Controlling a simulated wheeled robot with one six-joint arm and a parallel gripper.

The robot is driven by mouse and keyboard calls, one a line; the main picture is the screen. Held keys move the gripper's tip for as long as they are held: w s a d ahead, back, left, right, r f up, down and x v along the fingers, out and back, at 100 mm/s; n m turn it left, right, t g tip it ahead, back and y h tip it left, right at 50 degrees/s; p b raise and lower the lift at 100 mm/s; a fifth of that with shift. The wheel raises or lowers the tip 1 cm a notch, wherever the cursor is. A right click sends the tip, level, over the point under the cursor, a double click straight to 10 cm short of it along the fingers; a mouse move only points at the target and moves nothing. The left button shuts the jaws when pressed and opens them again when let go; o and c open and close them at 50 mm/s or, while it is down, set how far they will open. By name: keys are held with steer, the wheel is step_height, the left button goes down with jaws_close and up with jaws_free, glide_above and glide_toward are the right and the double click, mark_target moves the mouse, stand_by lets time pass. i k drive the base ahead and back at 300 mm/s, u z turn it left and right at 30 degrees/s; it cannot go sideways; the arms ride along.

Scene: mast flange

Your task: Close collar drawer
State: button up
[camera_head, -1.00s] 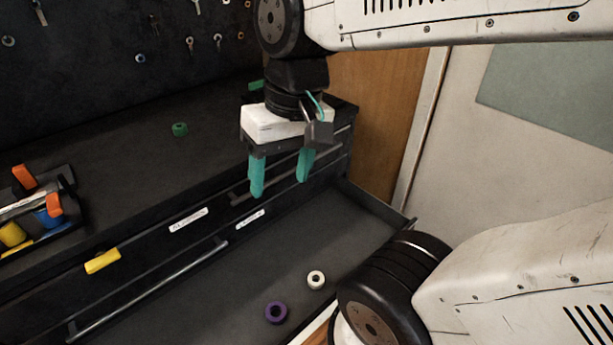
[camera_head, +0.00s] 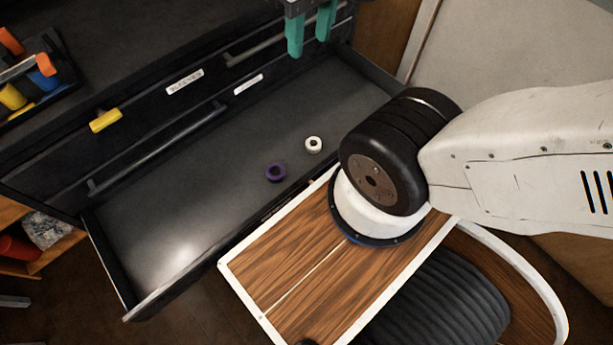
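An open drawer (camera_head: 170,205), dark grey, is pulled out of the black cabinet in the head view. I take it as the collar drawer; its label is too small to read.
A shut drawer above has a bar handle (camera_head: 285,40) and a white label (camera_head: 185,82). A yellow block (camera_head: 106,121) sits on the cabinet front. A tool tray (camera_head: 30,85) stands on top at left. My wood-topped base is close to the drawer's front edge.

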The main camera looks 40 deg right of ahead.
mark_target(156, 235)
steer(key=k, duration=0.4)
steer(key=z, duration=0.6)
steer(key=i, duration=0.2)
steer(key=z, duration=1.9)
steer(key=k, duration=0.65)
steer(key=u, duration=1.35)
